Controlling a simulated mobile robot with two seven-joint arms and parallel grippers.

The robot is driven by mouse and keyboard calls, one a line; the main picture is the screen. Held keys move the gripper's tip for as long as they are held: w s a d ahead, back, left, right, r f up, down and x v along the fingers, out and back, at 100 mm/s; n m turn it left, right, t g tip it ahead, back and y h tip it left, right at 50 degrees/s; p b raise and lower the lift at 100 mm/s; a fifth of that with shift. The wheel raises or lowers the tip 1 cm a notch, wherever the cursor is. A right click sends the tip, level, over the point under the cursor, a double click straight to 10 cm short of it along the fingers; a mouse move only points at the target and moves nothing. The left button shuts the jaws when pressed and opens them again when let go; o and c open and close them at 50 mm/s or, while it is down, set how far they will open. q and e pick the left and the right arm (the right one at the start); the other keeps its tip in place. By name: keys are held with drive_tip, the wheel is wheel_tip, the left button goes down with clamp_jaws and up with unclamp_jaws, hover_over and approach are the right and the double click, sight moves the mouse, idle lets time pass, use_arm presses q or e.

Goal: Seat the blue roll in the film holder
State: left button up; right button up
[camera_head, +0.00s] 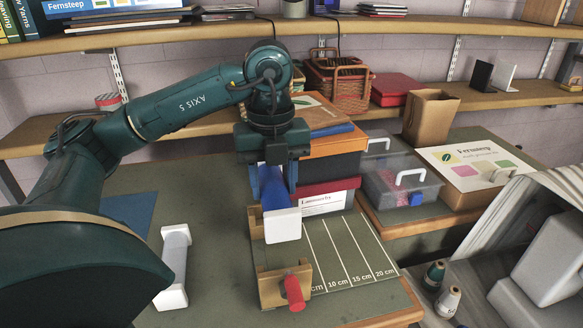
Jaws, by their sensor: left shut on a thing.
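My left gripper (273,178) points down and is shut on the blue roll (273,192). The roll has a white square end cap (283,226) facing me; its far end is hidden by the gripper. The film holder has a wooden front bracket (270,289) with a red knob (293,292) and a wooden rear bracket (257,224). The near end cap shows between the two brackets in the picture. I cannot tell whether the roll touches the holder. My right gripper is not in view.
A clear roll with white ends (175,262) lies on the table to the left. A green measuring board (345,250) marked in centimetres lies right of the holder. Stacked boxes (335,165) stand close behind. Two thread spools (448,301) stand at the lower right.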

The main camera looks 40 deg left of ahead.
use_arm(q)
drive_tip(key=shift+s+f+b, duration=0.2)
drive_tip(key=shift+f+b, duration=0.3)
drive_tip(key=shift+f, duration=0.1)
wheel_tip(320, 180, down, 4)
drive_tip(key=b, duration=0.3)
drive_tip(key=shift+f+b, duration=0.55)
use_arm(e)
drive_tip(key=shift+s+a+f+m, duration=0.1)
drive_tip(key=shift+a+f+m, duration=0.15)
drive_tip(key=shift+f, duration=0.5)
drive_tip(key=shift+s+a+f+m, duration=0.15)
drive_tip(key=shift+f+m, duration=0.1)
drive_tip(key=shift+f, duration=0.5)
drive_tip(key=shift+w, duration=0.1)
use_arm(q)
drive_tip(key=shift+w+f, duration=0.1)
drive_tip(key=shift+f, duration=0.1)
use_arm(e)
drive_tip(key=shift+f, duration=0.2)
use_arm(q)
drive_tip(key=shift+f+b, duration=1.55)
drive_tip(key=shift+f, duration=0.2)
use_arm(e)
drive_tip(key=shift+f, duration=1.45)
use_arm(q)
drive_tip(key=o, duration=1.3)
drive_tip(key=shift+c, duration=0.2)
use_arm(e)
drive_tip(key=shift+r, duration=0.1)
